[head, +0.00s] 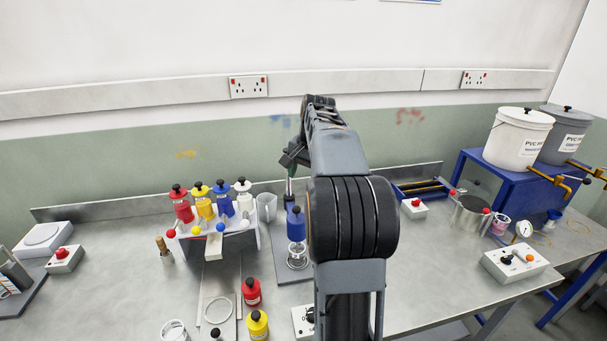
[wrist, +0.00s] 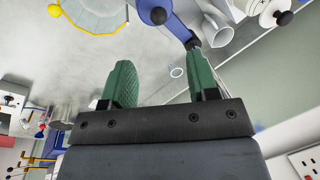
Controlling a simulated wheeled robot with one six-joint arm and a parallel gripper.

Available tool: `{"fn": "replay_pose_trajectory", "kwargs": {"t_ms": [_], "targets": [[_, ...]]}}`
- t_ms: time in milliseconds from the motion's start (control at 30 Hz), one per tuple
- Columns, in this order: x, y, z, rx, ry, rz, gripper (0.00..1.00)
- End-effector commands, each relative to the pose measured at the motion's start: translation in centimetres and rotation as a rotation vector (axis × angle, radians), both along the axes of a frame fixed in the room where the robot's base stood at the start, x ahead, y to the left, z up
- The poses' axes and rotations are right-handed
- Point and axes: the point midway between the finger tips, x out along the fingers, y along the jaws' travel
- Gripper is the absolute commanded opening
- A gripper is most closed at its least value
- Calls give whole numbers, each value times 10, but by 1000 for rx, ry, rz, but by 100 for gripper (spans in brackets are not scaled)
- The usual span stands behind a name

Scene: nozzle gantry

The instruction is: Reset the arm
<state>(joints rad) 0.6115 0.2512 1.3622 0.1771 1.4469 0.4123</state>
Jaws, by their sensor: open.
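My arm rises through the middle of the head view and bends over toward the back of the bench. My gripper (head: 288,160) hangs at its far end, small and partly hidden by the arm, above the blue-headed stand (head: 295,222). A blue rounded part (wrist: 155,10) lies past the fingertips at the top of the wrist view.
A rack holds red (head: 182,207), yellow (head: 203,205), blue (head: 224,204) and white (head: 243,198) bottles left of my arm. Loose red (head: 252,293) and yellow (head: 257,325) bottles stand in front. A metal pot (head: 468,218) and control box (head: 514,262) stand right.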

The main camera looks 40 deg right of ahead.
Motion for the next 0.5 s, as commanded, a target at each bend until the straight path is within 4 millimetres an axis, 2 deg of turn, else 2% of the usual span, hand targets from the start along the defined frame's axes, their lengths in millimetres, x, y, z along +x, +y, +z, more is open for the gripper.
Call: {"fn": "replay_pose_trajectory", "kwargs": {"t_ms": [433, 467, 500], "targets": [[2, -1, 0, -12, -13, 23, 54], [4, -4, -1, -28, -24, 39, 54], [4, -5, -13, -40, -22, 64, 54]]}}
